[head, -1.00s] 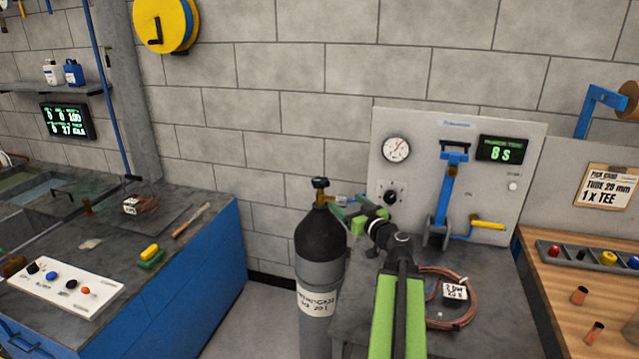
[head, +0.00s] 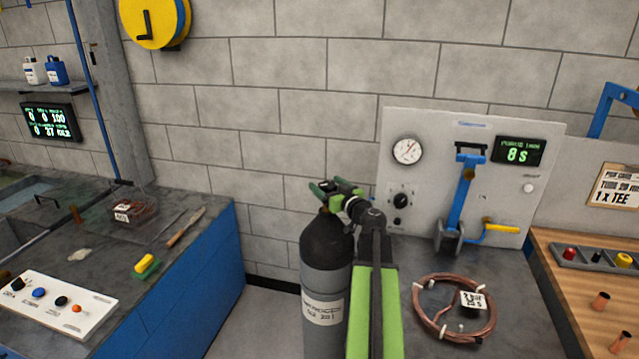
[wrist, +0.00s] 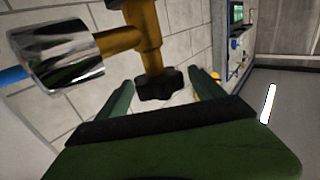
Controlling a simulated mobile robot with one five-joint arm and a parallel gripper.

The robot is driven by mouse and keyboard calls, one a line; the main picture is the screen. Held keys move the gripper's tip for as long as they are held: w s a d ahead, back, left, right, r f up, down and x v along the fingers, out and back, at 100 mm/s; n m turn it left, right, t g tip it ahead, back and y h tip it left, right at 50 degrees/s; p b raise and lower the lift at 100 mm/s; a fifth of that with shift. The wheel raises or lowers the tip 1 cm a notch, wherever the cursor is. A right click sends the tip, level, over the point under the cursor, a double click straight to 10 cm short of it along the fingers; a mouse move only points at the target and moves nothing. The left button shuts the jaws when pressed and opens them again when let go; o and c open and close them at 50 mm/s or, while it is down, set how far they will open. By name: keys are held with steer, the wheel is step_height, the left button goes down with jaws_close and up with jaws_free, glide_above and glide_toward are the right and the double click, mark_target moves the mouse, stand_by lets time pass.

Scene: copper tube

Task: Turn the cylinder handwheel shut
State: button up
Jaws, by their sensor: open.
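The grey cylinder (head: 325,278) with a black shoulder stands upright at the left of the bench. Its valve and handwheel are hidden behind my gripper (head: 326,190) in the head view. In the wrist view the black lobed handwheel (wrist: 160,86) shows at the end of the brass valve (wrist: 146,40). My gripper (wrist: 163,97) is open, with one green finger on each side of the handwheel. A gap shows between each finger and the wheel; I cannot tell how deep the wheel sits between them. A chrome fitting (wrist: 62,58) joins the brass valve.
A grey panel (head: 440,190) with a gauge (head: 408,151), a blue lever (head: 462,195) and a yellow handle stands behind. A copper coil (head: 432,325) lies on the bench to the right. Free floor lies left of the cylinder.

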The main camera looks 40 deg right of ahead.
steer(key=shift+r, duration=0.15)
steer(key=shift+c, duration=0.4)
steer(key=c, duration=1.3)
